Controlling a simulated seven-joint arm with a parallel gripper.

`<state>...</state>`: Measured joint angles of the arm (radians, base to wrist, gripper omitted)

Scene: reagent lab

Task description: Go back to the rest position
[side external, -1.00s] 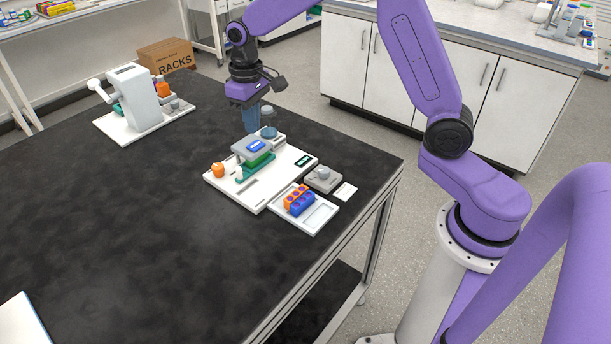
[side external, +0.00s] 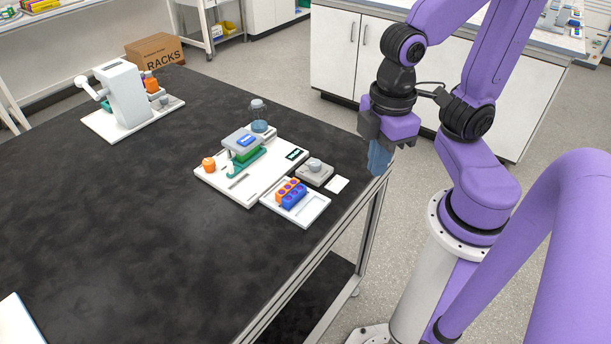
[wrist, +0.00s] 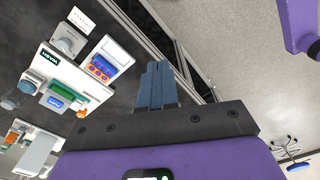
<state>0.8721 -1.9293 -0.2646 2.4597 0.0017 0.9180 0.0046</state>
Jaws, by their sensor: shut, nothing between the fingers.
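My gripper (side external: 379,158) hangs pointing down at the right edge of the black table (side external: 110,230), apart from everything on it. Its blue fingers are shut and empty; they also show in the wrist view (wrist: 156,85). To its left is a white board (side external: 220,185) with a small grey-topped device (side external: 243,140) with green parts, an orange round piece (side external: 208,163) and a clear jar (side external: 259,115) at its back. A white tray (side external: 312,210) holds an orange and blue rack (side external: 290,193). A grey device with a round knob (side external: 314,170) stands beside it.
A white machine with a lever (side external: 122,92) stands at the back left of the table. A cardboard box (side external: 155,58) is behind it. White cabinets (side external: 335,55) stand behind my arm. The front middle of the table is clear.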

